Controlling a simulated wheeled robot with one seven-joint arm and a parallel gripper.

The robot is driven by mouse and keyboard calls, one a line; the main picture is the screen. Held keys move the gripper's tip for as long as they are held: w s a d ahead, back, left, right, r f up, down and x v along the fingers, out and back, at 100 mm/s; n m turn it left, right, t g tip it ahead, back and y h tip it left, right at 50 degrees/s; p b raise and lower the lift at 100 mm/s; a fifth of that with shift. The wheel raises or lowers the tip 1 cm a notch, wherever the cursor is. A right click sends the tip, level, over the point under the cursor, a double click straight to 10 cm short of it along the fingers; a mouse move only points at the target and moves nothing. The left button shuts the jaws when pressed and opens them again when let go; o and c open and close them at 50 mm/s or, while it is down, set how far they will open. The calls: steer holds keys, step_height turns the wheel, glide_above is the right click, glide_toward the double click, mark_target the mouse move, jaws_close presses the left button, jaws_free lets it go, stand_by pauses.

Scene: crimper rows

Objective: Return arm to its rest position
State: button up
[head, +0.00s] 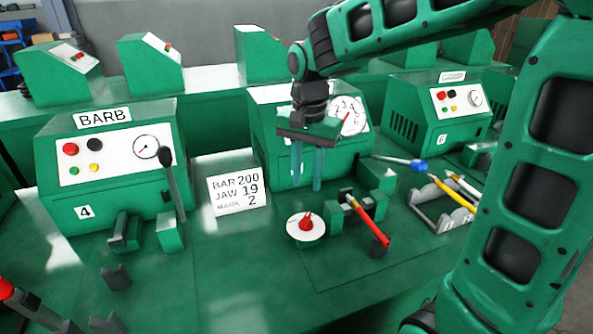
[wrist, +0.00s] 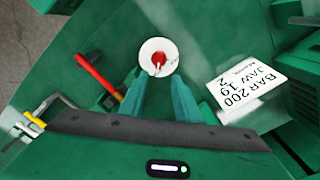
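My gripper (head: 307,180) hangs fingers-down above the green bench, in front of the middle machine with the round gauge. Its two bluish fingers are apart with nothing between them, as the wrist view of my gripper (wrist: 158,92) also shows. The fingertips point toward a white disc with a red knob (head: 306,225), which lies beyond them in the wrist view (wrist: 158,57). My arm reaches in from the upper right, bent at the elbow.
A white card (head: 237,191) reads BAR 200, JAW 19, MARK 2. Machine 4 (head: 112,160) stands left and machine 6 (head: 440,110) right. A grey rack (head: 440,215) holds pens.

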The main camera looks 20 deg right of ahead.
steer(key=s+d+f+n, duration=0.1)
steer(key=s+d, duration=0.7)
steer(key=s, duration=0.4)
steer(key=s+d+f+n, duration=0.1)
steer(key=s+d+f, duration=0.1)
steer(key=s+d, duration=0.7)
steer(key=s, duration=0.3)
steer(key=shift+d+f+n, duration=0.3)
steer(key=shift+n, duration=0.1)
